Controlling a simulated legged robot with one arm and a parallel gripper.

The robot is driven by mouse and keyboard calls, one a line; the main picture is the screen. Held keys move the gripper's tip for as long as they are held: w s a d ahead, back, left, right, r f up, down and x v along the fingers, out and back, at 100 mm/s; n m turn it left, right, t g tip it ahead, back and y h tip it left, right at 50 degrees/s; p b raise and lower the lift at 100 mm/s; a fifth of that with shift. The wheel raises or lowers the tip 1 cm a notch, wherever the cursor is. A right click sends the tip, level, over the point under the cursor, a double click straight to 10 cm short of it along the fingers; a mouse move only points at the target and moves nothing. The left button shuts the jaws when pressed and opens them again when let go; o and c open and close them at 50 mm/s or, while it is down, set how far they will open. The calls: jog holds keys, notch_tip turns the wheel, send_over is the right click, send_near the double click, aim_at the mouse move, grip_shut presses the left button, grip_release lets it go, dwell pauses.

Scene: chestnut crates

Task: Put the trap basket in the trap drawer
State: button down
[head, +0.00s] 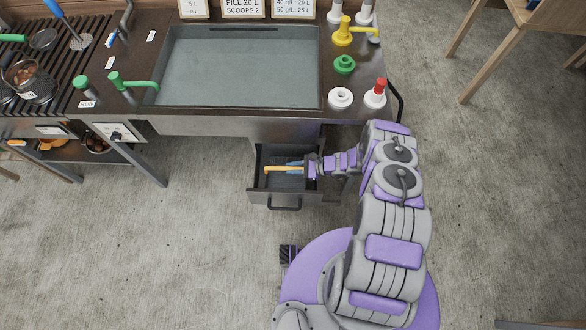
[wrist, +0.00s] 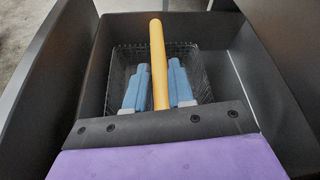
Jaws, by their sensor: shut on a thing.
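The trap drawer (head: 281,198) is pulled out below the counter, and its dark walls also show in the wrist view (wrist: 86,74). The trap basket is a dark wire mesh basket (wrist: 197,62) with an orange-yellow handle (wrist: 158,62). It is inside the drawer's walls, but I cannot tell whether it touches the drawer floor. My gripper (wrist: 158,88) is over the drawer, with its blue fingers on either side of the handle and shut on it. In the head view the handle (head: 284,169) sticks out left of my gripper (head: 300,167). The basket's lower part is mostly hidden there.
The counter with a large sink (head: 240,65) stands above the drawer. A shelf (head: 75,158) with bowls is at the left. The floor in front is clear.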

jog(key=c, duration=1)
grip_release()
jog(key=p+v, duration=0.2)
jog(key=v, duration=1)
jog(key=shift+p, duration=0.35)
jog(key=shift+s, duration=0.1)
